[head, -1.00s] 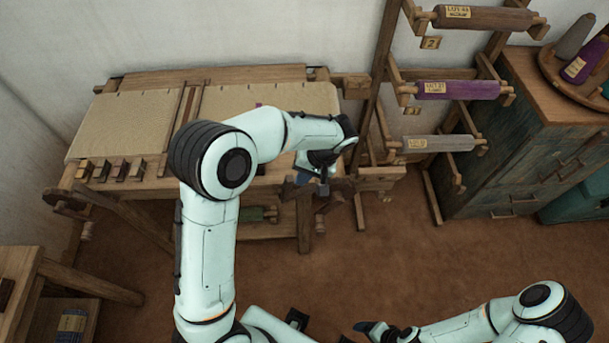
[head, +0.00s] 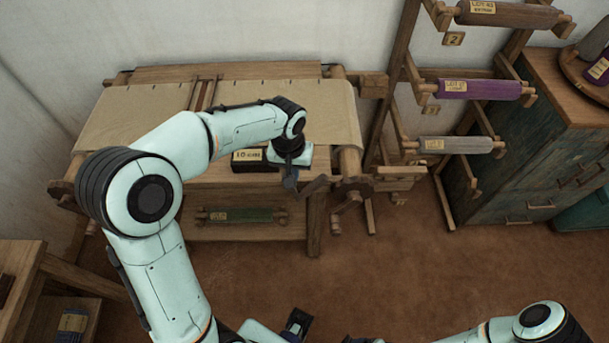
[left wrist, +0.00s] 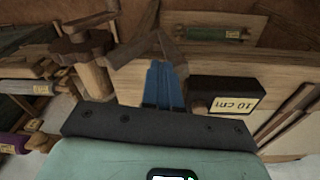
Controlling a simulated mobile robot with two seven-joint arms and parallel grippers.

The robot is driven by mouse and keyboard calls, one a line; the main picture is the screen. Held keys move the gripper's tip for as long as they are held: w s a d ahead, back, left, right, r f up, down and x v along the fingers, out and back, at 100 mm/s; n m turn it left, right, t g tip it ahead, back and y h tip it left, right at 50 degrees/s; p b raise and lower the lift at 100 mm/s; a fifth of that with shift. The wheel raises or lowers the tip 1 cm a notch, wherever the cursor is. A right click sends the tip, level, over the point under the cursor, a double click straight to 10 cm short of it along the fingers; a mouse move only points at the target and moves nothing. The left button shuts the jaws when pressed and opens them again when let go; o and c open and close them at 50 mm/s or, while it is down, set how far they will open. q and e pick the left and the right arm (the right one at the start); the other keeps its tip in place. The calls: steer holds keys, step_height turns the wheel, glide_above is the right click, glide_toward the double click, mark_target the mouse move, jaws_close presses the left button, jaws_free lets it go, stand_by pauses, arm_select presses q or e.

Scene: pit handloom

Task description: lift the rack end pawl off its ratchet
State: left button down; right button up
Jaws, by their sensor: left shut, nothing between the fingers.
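The toothed wooden ratchet wheel (head: 354,190) is at the right front corner of the loom. It also shows at upper left in the left wrist view (left wrist: 82,40). A brown wooden lever, apparently the pawl (head: 317,184), reaches from beside the wheel toward my left gripper (head: 291,183). In the left wrist view the lever (left wrist: 132,50) crosses just beyond the blue fingers (left wrist: 161,72). The fingers are shut and empty. They are close to the lever's end, but I cannot tell if they touch it.
A black box labelled 10 cm (left wrist: 227,95) sits on the wood beside my left fingers. The loom's cloth (head: 290,105) lies behind. A spool rack (head: 400,80) stands to the right, and a green roll (head: 242,215) lies below. The floor in front is clear.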

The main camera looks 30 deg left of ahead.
arm_select(q)
steer(key=s+a+f+t+h+b, duration=0.1)
steer(key=s+a+f+h+b, duration=0.1)
steer(key=a, duration=0.4)
steer(key=shift+s+f+t+h+b, duration=0.2)
steer(key=shift+s+t+h+b, duration=0.1)
steer(key=shift+s+b, duration=0.6)
arm_select(e)
steer(key=f, duration=0.1)
steer(key=s+f, duration=0.1)
steer(key=f, duration=0.2)
steer(key=shift+s+a+f, duration=0.2)
steer(key=shift+a, duration=0.1)
arm_select(q)
steer(key=shift+s+a+f, duration=0.15)
steer(key=shift+a, duration=0.05)
steer(key=d+p+v, duration=0.1)
steer(key=p+v, duration=0.3)
steer(key=v, duration=0.8)
steer(key=shift+w+d+r, duration=0.25)
steer(key=shift+d+r, duration=0.05)
steer(key=shift+r, duration=0.15)
arm_select(e)
steer(key=v, duration=0.4)
steer(key=shift+d+r, duration=0.1)
steer(key=shift+d, duration=0.35)
